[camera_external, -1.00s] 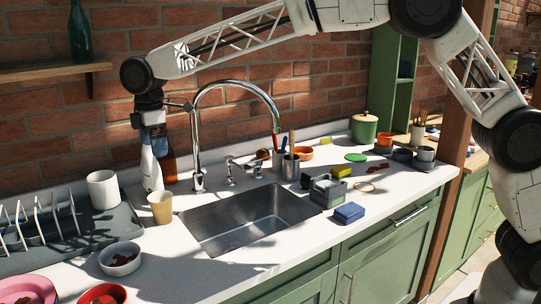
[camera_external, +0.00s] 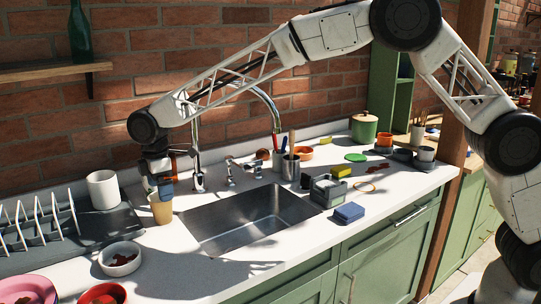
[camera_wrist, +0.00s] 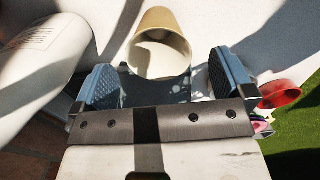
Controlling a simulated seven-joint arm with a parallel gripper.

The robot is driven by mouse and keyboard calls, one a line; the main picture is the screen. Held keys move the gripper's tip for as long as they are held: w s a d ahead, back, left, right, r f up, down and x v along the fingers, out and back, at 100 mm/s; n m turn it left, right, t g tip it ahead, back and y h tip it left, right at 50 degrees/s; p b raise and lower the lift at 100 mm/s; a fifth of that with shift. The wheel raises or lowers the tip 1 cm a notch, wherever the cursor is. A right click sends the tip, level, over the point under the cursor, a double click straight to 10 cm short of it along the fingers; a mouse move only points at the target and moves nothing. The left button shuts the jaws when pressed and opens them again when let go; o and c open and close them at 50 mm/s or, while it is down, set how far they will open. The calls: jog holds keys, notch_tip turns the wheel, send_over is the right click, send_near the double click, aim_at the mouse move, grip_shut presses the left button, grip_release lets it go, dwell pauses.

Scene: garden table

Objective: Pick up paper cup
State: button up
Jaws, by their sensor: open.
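The tan paper cup (camera_external: 160,211) stands upright on the white counter, left of the sink. It also shows in the wrist view (camera_wrist: 158,46), ahead of and between my open fingers. My gripper (camera_external: 163,186) is low over the counter, right at the cup's rim in the external view. In the wrist view, the blue finger pads of my gripper (camera_wrist: 164,80) are spread apart with a gap between them. The cup's mouth lies near the gap. I cannot tell whether a finger touches the cup.
A white mug (camera_external: 102,190), a bowl (camera_external: 120,259) and a dish rack (camera_external: 40,235) are to the left.

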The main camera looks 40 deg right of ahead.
aim_at(161, 205)
jog(key=shift+f, duration=0.45)
jog(key=shift+f, duration=0.1)
jog(key=shift+w+a+f, duration=0.1)
jog(key=shift+f, duration=1.2)
jog(key=shift+a+f, duration=0.1)
jog(key=shift+f, duration=1.15)
jog(key=c, duration=0.9)
